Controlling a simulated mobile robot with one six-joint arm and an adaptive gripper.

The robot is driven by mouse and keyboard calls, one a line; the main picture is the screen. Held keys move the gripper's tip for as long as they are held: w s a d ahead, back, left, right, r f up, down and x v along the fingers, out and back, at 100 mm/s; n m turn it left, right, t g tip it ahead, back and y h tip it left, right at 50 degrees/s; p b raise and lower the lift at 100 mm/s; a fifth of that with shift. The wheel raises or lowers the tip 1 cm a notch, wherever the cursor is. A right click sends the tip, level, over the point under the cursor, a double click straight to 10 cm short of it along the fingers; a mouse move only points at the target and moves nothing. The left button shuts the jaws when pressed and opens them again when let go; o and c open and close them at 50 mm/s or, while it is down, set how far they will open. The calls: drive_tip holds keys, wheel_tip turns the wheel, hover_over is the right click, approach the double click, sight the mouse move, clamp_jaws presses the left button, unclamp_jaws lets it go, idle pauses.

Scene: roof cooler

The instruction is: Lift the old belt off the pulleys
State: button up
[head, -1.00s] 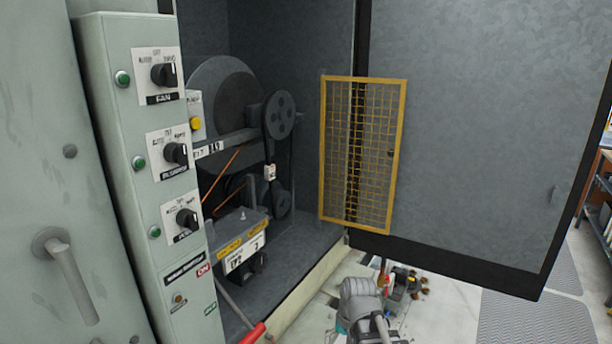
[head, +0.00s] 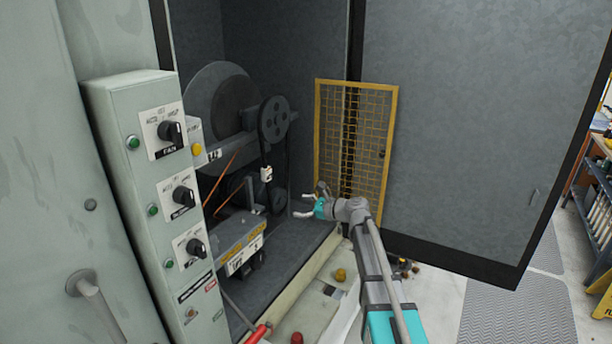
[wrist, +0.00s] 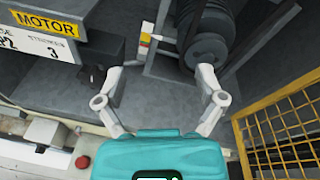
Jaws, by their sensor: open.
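In the head view, a large dark upper pulley (head: 274,119) with round holes stands inside the open cabinet. A smaller lower pulley (head: 277,200) sits below it, partly in shadow. A dark belt seems to run between them; a small white tag (head: 266,174) hangs at that line. In the wrist view, a dark grooved pulley (wrist: 205,45) is at upper right and a white, red and yellow tag (wrist: 146,42) is near the top centre. My gripper (head: 303,205) is open and empty at the cabinet opening, right of the lower pulley, apart from it. Belt slack cannot be told.
The yellow mesh guard (head: 317,140) stands upright right of the opening, close beside my gripper. The switch panel (head: 115,150) borders the left. The cabinet floor (head: 300,250) is partly clear.

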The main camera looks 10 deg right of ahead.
sight(269, 173)
drive_tip(key=w+d+r+m+t+y+p, duration=0.1)
drive_tip(key=w+r+m+t, duration=0.1)
drive_tip(key=w+r+m, duration=0.2)
drive_tip(key=shift+w+d+r, duration=0.15)
drive_tip(key=shift+d+r, duration=0.25)
drive_tip(key=shift+r, duration=0.35)
drive_tip(key=shift+w+a, duration=0.1)
drive_tip(key=shift+a, duration=0.05)
drive_tip(key=x, duration=1.5)
drive_tip(key=shift+w+a+r, duration=0.15)
drive_tip(key=shift+a, duration=0.15)
clamp_jaws()
